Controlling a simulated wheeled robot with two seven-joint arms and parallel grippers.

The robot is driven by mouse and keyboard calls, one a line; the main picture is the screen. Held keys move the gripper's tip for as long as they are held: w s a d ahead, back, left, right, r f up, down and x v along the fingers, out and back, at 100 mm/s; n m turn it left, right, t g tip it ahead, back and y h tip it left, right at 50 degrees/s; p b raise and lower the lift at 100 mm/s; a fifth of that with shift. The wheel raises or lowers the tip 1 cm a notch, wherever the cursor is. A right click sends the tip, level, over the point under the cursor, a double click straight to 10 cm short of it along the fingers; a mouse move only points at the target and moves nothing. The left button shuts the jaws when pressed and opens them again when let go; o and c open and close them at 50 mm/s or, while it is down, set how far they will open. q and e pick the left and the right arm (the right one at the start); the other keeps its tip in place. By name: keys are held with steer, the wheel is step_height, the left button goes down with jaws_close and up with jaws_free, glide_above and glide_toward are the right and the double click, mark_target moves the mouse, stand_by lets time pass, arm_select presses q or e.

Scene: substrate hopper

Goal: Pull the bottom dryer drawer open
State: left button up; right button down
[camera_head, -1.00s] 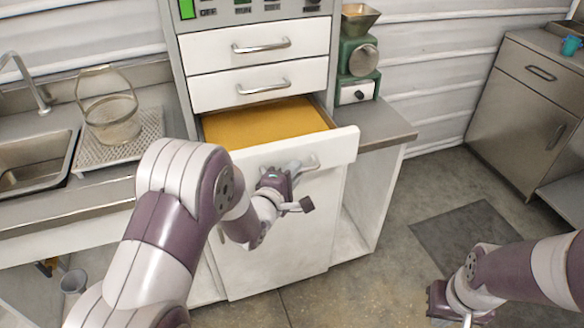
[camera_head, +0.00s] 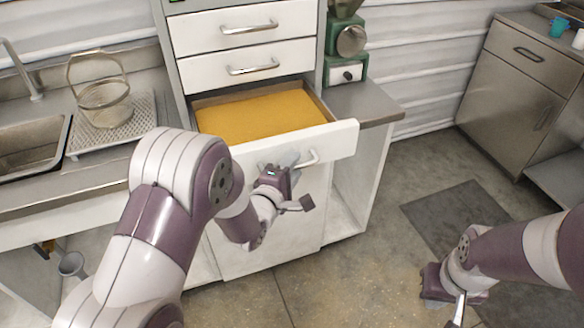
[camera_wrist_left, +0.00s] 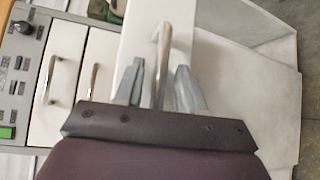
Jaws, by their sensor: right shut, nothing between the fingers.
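The bottom dryer drawer (camera_head: 340,141) stands partly pulled out of the white cabinet. Its yellow inside (camera_head: 255,115) shows above the tall white front. My left gripper (camera_head: 292,184) is at the drawer's metal handle (camera_head: 312,158). My right gripper (camera_head: 457,312) is shut and empty, low over the floor at the right, away from the cabinet.
Two shut white drawers (camera_head: 245,70) are above the open one. A sink (camera_head: 30,145) and a wire basket (camera_head: 103,100) are on the left counter. A green grinder (camera_head: 345,65) stands on the right side shelf. The floor in front (camera_head: 350,270) is clear.

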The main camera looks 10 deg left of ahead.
arm_select(q)
steer(key=shift+s, duration=0.1)
steer(key=v, duration=1.2)
steer(key=shift+s, duration=0.25)
steer(key=shift+a, duration=0.1)
